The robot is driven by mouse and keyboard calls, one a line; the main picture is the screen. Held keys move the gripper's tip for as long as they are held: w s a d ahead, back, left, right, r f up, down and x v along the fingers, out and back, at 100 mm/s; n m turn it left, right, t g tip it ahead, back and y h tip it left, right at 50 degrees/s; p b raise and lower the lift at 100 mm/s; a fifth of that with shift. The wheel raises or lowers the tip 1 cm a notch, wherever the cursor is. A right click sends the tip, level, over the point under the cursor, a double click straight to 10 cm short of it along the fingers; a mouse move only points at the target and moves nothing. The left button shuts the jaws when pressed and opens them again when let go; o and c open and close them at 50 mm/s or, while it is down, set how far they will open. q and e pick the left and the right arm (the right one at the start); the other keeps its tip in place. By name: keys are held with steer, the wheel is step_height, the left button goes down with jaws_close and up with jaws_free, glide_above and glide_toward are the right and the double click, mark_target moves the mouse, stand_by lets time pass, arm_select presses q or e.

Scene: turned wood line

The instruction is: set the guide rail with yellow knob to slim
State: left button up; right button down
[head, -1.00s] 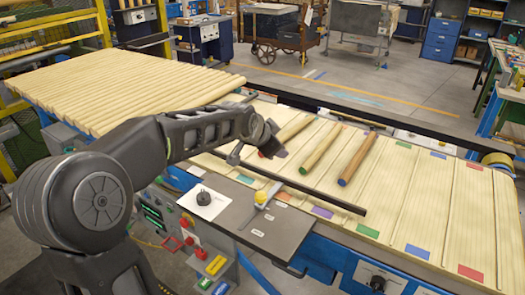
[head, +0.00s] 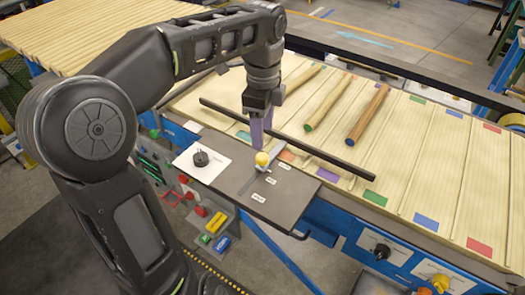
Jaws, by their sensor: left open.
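The yellow knob (head: 262,158) sits on a slide at the upper edge of a dark grey plate (head: 240,176). Several small white labels are on the plate, too small to read; the knob is near the uppermost one. The black guide rail (head: 322,150) lies slantwise across the pale belt, behind the knob. My left gripper (head: 260,143) points down just above and behind the knob, its fingers open; I cannot tell whether they touch the knob. The gripper hides part of the rail. My right gripper is not in view.
Wooden rods (head: 368,113) lie on the belt (head: 415,150) beyond the rail, beside coloured patches. A black dial on a white plate (head: 216,165) stands left of the grey plate. Front panels below hold more knobs (head: 381,251). My left arm fills the left side.

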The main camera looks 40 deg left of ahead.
mark_target(263, 156)
arm_select(q)
steer(key=shift+f+b, duration=0.4)
steer(key=shift+f, duration=0.15)
step_height(263, 156, down, 2)
steer(key=shift+f+b, duration=0.1)
steer(key=shift+b, duration=0.95)
step_height(263, 156, down, 3)
steer(key=shift+f, duration=0.6)
jaws_close()
